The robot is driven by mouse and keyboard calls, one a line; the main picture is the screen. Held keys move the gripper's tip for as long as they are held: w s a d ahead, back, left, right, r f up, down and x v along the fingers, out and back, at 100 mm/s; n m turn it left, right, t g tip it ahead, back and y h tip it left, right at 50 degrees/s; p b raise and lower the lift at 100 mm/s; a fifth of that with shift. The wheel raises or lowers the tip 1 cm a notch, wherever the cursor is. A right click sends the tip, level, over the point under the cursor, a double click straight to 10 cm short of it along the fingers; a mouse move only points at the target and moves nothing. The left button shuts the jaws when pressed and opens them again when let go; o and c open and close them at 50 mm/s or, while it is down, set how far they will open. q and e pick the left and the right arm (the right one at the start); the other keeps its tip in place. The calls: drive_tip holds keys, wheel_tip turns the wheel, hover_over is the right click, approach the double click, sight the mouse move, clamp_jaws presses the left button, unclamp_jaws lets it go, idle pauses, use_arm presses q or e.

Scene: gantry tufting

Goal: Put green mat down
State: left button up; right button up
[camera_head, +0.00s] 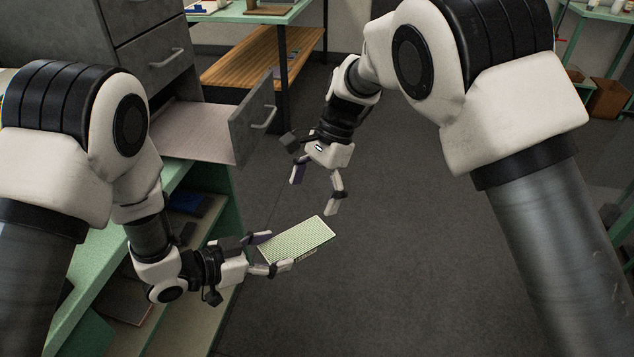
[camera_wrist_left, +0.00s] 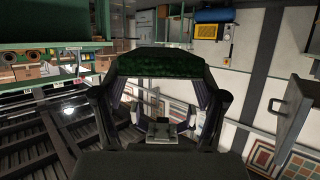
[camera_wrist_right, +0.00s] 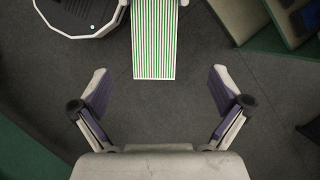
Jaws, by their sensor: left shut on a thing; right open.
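The green mat (camera_head: 298,240) is a flat rectangle with fine green and pale stripes, held out over the floor in the head view. My left gripper (camera_head: 266,253) is shut on the mat's left end. In the left wrist view the mat's dark green edge (camera_wrist_left: 167,61) lies across the fingertips. My right gripper (camera_head: 313,196) is open and empty, above the mat's far side and apart from it. In the right wrist view the striped mat (camera_wrist_right: 154,40) reaches in from the top, beyond the spread fingers (camera_wrist_right: 158,88).
An open drawer (camera_head: 200,130) of the grey cabinet (camera_head: 150,45) juts out at the upper left. A green-framed shelf unit (camera_head: 205,215) with things on its shelves stands at the left. A wooden lower shelf (camera_head: 255,60) is at the back. The grey floor (camera_head: 400,260) in the middle is clear.

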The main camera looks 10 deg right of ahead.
sight(298, 235)
drive_tip(key=x, duration=0.9)
drive_tip(key=shift+f, duration=0.25)
drive_tip(key=c, duration=1.2)
use_arm(q)
drive_tip(key=o, duration=1.2)
